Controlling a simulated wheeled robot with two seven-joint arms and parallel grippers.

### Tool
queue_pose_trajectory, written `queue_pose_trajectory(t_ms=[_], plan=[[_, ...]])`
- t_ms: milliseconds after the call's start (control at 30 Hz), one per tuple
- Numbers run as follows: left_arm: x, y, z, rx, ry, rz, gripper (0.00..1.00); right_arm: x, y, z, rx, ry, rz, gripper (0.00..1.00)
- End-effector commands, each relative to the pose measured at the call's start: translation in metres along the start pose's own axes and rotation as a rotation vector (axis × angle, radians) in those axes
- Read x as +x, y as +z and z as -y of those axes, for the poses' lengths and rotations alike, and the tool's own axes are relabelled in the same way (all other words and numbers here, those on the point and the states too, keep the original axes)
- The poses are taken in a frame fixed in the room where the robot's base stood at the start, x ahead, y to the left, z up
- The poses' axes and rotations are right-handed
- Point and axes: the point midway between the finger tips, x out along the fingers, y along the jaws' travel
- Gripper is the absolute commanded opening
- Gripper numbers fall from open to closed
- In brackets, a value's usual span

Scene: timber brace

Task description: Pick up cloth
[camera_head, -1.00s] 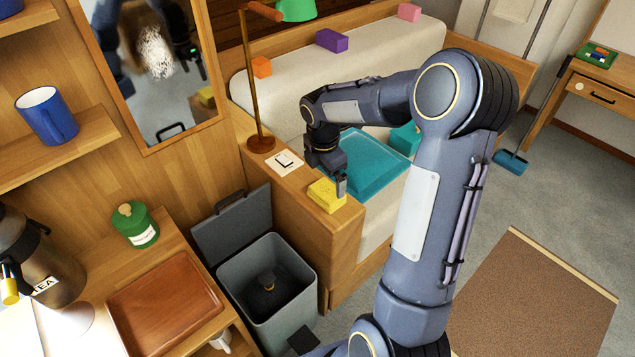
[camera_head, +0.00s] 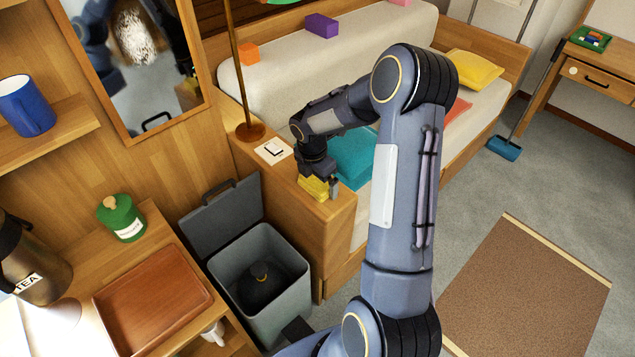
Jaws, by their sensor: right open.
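A folded yellow cloth (camera_head: 312,187) lies on the wooden ledge at the end of the bed. My right gripper (camera_head: 327,190) points down at the cloth, with its fingers at the cloth's right part. The jaws are open, and the gripper hides part of the cloth. I cannot tell whether the fingers touch it. My left gripper is not in view.
A lamp stand (camera_head: 250,130) and a white card (camera_head: 273,150) stand and lie on the ledge behind the cloth. A teal cushion (camera_head: 353,157) is on the bed just right of the gripper. An open grey bin (camera_head: 290,312) stands below the ledge.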

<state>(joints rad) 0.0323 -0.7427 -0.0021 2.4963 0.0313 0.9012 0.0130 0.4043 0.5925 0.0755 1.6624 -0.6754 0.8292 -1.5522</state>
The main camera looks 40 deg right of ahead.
Motion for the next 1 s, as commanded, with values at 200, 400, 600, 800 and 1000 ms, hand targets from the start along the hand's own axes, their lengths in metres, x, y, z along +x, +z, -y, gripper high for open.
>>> queue_pose_trajectory(t_ms=[200,400,600,800,1000], plan=[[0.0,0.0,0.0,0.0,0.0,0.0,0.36,-0.001,0.0,0.0,0.0,0.0,0.0,0.82],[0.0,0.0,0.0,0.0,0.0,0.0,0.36,-0.001,0.0,0.0,0.0,0.001,0.0,0.68],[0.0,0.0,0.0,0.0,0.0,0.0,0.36,-0.003,0.0,0.0,0.001,0.002,0.001,0.67],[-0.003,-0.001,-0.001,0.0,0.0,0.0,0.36,-0.021,0.003,-0.001,0.001,0.004,0.002,0.67],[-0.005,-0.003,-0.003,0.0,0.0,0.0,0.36,-0.059,-0.009,0.011,-0.002,0.006,0.002,0.67]])
